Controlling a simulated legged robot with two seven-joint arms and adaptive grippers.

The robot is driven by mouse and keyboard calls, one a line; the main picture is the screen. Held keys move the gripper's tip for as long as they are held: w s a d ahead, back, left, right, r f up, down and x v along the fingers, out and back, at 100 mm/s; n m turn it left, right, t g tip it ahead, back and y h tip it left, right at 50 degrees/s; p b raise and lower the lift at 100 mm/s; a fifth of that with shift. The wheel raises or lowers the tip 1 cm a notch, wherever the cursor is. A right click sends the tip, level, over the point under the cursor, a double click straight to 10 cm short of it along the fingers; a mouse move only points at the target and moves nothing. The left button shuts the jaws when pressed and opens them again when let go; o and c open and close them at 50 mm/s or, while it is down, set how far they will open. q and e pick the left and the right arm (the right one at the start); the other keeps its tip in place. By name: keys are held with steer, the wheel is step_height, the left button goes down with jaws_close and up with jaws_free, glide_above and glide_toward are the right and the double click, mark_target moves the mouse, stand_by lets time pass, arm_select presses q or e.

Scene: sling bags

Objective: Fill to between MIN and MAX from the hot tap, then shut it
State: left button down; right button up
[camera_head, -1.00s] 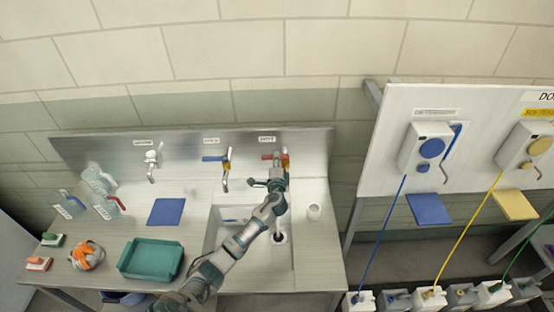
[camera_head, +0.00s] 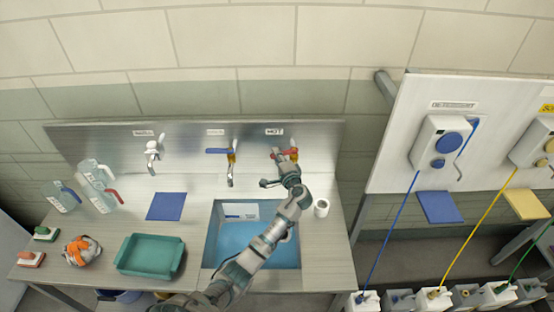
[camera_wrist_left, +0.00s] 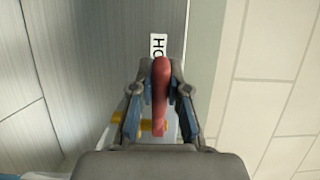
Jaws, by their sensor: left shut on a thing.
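The hot tap's red lever (camera_head: 292,152) is on the steel back panel under the HOT label (camera_head: 274,132). My left gripper (camera_head: 283,160) is shut on this lever. In the left wrist view, the lever (camera_wrist_left: 161,85) sits between the two fingers of the gripper (camera_wrist_left: 160,75). The tap's spout is hidden behind my arm. The sink (camera_head: 207,238) holds blue water (camera_head: 228,237). A white marked plate (camera_head: 239,211) shows on its back wall, too small to read, so I cannot tell the level against MIN and MAX. My right gripper is out of view.
A blue-lever tap (camera_head: 230,168) and a white tap (camera_head: 152,156) stand to the left. Jugs (camera_head: 98,185), a blue mat (camera_head: 166,206) and a green tray (camera_head: 150,256) are on the left counter. A white cylinder (camera_head: 321,208) stands right of the sink.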

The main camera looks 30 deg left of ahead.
arm_select(q)
steer(key=shift+s+d+f+n+g+y, duration=0.2)
steer(key=shift+n+g+y, duration=0.1)
steer(key=shift+n+g, duration=0.1)
steer(key=c, duration=1.1)
jaws_free()
steer(key=shift+w, duration=0.1)
steer(key=v, duration=1.2)
steer(key=shift+a+f, duration=0.1)
